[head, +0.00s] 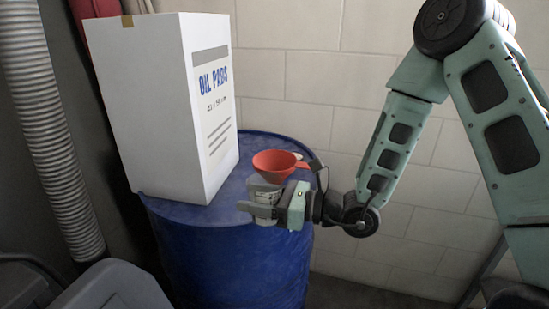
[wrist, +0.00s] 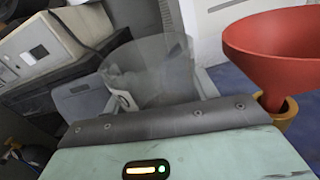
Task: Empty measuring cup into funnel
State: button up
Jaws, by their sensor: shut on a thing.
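The red funnel (head: 276,164) stands on the blue drum near its right side. In the wrist view the funnel (wrist: 278,50) is at the right, with its spout in an orange-brown opening (wrist: 276,112). My gripper (head: 262,212) is shut on the clear measuring cup (head: 263,190), just in front of the funnel in the head view. The cup (wrist: 150,72) also shows in the wrist view, left of the funnel and apart from it there. It looks roughly upright. I cannot tell what is inside the cup.
The blue drum (head: 222,250) bears a tall white box (head: 165,110) marked "OIL PADS" left of the funnel. A ribbed grey hose (head: 50,130) hangs at the far left. A pale block wall (head: 320,60) is behind. Grey equipment (head: 115,288) stands at the lower left.

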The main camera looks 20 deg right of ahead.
jog(key=shift+w+d+r+m+p, duration=0.15)
jog(key=shift+w+r+m+p, duration=0.1)
jog(key=shift+r+m+p, duration=0.35)
jog(key=r+p, duration=0.2)
jog(key=r+m+p, duration=0.1)
jog(key=p, duration=0.1)
jog(key=w+r+m+p, duration=0.1)
jog(key=r+p, duration=0.1)
jog(key=p, duration=0.1)
jog(key=shift+d+r, duration=0.3)
jog(key=shift+r, duration=0.05)
jog(key=shift+w+d+r+m+g+p, duration=0.15)
jog(key=shift+w+r+m+g+p, duration=0.2)
jog(key=shift+m+p, duration=0.9)
jog(key=shift+w+d+r+m+g+p, duration=0.15)
jog(key=shift+w+m+p, duration=0.25)
jog(key=shift+m+p, duration=0.8)
jog(key=shift+w+d+r+m+g+p, duration=0.1)
jog(key=shift+w+d+m+g+p, duration=0.2)
jog(key=shift+m+p, duration=0.9)
jog(key=shift+w+r+m+p, duration=0.25)
jog(key=shift+r+m+p, duration=0.3)
jog(key=shift+m, duration=0.6)
jog(key=shift+w+d+r+m+p, duration=0.3)
jog(key=shift+w+m+p, duration=0.2)
jog(key=shift+w+m, duration=0.1)
